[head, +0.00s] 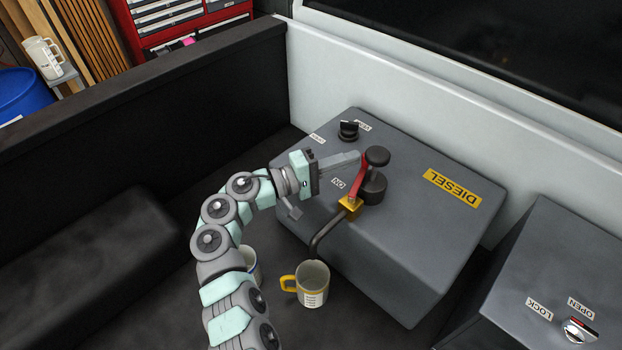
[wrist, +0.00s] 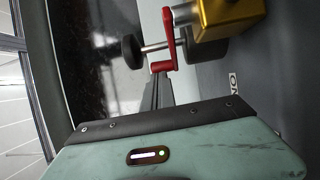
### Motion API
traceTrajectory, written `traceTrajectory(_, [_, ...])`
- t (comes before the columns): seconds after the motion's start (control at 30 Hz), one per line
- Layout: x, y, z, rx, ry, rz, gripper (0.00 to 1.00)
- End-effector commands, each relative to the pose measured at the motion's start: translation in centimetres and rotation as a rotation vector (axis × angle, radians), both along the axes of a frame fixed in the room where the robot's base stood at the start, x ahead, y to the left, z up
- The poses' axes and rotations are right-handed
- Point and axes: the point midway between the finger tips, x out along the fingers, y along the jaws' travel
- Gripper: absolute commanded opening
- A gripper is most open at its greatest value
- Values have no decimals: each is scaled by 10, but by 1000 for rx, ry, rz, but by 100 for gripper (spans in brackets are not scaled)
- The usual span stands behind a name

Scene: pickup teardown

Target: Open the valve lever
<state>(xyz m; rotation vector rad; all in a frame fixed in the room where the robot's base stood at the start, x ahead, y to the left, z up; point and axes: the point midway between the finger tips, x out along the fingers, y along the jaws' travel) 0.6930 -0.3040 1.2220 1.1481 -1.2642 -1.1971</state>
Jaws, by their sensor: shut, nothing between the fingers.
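The red valve lever (head: 359,179) stands on a brass valve body (head: 350,203) on top of the grey diesel tank (head: 400,240). My gripper (head: 354,158) is shut and empty, its fingertips close to the upper end of the lever on the left side. I cannot tell whether they touch. In the wrist view, the red lever (wrist: 169,40) is a cranked piece beside the brass block (wrist: 228,18), and my shut fingers (wrist: 155,92) point at its end. A dark round knob (wrist: 132,50) on a metal pin is beside it.
A dark cap (head: 377,156) stands right by the lever, and a black knob (head: 349,130) sits behind. A bent pipe (head: 325,235) runs down toward a yellow-handled mug (head: 313,285) on the bed floor. A second box (head: 560,270) with a latch is at the right.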

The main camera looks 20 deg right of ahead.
Motion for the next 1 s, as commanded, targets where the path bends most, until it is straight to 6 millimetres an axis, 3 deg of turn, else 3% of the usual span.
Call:
traceTrajectory(0.67, [-1,-2,-2,0,2,-6,0])
traceTrajectory(0.87, [6,17,-7,5,1,-7,0])
traceTrajectory(1.0, [18,45,-7,6,1,-6,0])
